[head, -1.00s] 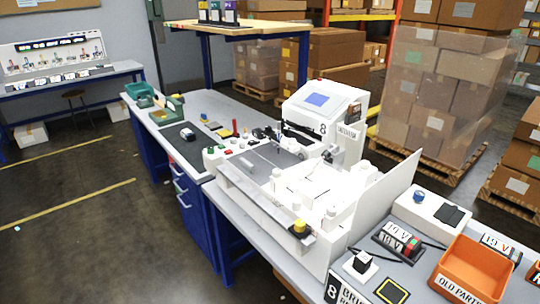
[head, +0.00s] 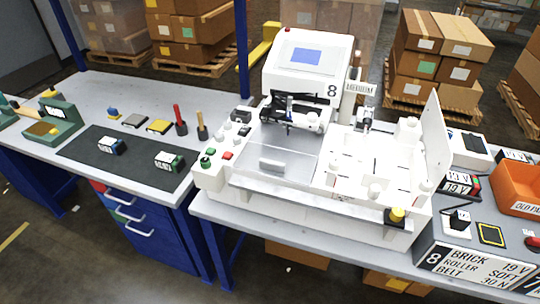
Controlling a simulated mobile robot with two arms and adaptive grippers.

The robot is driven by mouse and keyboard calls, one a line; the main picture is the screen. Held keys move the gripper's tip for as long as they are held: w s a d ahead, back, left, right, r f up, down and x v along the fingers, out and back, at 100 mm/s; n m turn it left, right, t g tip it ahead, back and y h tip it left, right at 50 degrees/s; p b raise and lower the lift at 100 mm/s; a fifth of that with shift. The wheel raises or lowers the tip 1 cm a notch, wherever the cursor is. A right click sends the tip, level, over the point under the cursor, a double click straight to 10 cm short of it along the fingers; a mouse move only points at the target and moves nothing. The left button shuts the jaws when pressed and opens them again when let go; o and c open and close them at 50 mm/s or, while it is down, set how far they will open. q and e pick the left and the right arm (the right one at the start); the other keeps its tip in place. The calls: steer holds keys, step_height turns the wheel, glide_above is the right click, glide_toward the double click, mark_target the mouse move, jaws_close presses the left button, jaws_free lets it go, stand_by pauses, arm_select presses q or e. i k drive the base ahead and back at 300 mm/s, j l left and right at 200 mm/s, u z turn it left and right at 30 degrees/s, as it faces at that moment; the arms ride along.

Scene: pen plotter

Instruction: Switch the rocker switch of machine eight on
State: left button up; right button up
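Neither of my grippers shows in the head view.
A yellow-topped black knob (head: 397,214) sits at the machine's front right corner. A dark mat (head: 130,158) with two labelled blocks lies left of the machine. An orange bin (head: 518,190) and a "BRICK ROLLER BELT" sign (head: 475,268) are right. The front floor is clear.

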mark_target(244, 129)
steer(key=i+j, duration=0.7)
steer(key=j, duration=0.15)
